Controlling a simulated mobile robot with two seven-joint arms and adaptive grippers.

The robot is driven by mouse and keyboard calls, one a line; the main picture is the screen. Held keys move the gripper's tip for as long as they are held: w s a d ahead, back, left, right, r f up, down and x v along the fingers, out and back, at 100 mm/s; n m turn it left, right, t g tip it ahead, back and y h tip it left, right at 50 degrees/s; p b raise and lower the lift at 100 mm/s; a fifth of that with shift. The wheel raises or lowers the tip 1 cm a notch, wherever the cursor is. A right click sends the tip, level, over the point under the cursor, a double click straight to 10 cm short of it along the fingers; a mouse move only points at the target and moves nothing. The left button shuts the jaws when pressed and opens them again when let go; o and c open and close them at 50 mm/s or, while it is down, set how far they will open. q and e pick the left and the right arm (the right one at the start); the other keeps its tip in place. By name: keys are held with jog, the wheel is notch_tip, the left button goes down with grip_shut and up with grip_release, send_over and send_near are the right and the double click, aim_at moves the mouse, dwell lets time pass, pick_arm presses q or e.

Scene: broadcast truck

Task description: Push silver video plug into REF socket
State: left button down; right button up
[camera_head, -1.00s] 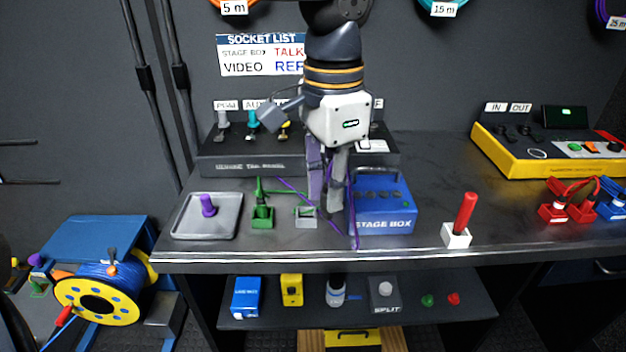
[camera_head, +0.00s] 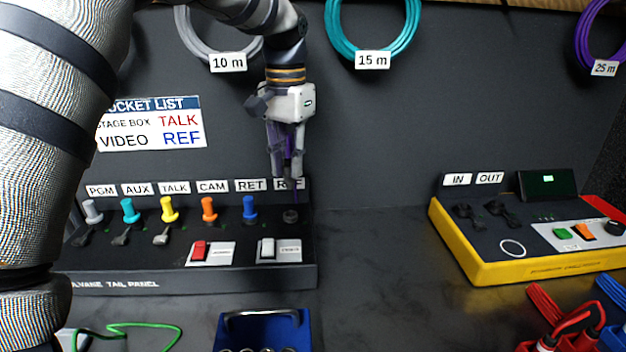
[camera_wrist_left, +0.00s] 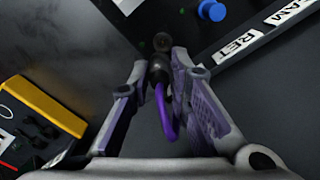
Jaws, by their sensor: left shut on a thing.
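My left gripper (camera_head: 287,172) is shut on the video plug (camera_wrist_left: 158,70), which looks dark here, with a purple cable (camera_wrist_left: 166,112) looping from it between the fingers. In the head view the fingers mostly hide the plug. The REF socket (camera_head: 291,216) is a dark round port at the right end of the tail panel, under the REF label, which the gripper partly covers. The gripper hangs just above it. In the wrist view the socket (camera_wrist_left: 162,42) lies just beyond the plug's tip; I cannot tell whether they touch. My right gripper is not in view.
The tail panel (camera_head: 200,284) holds a blue plug (camera_head: 249,210) at RET beside the REF socket, and more coloured plugs to its left. Two switches (camera_head: 267,250) sit in front. The yellow-edged console (camera_head: 545,266) stands right, with clear bench between. The blue stage box (camera_head: 263,328) is in front.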

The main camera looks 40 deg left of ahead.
aim_at(289, 185)
pick_arm(q)
jog(key=shift+a+r, duration=0.3)
jog(key=shift+r, duration=0.05)
jog(key=shift+w+f, duration=0.15)
jog(key=shift+f, duration=2.85)
jog(key=shift+f, duration=1.1)
jog(key=c, duration=1.4)
grip_release()
jog(key=shift+f, duration=0.1)
notch_tip(289, 185, up, 12)
jog(key=shift+r, duration=0.1)
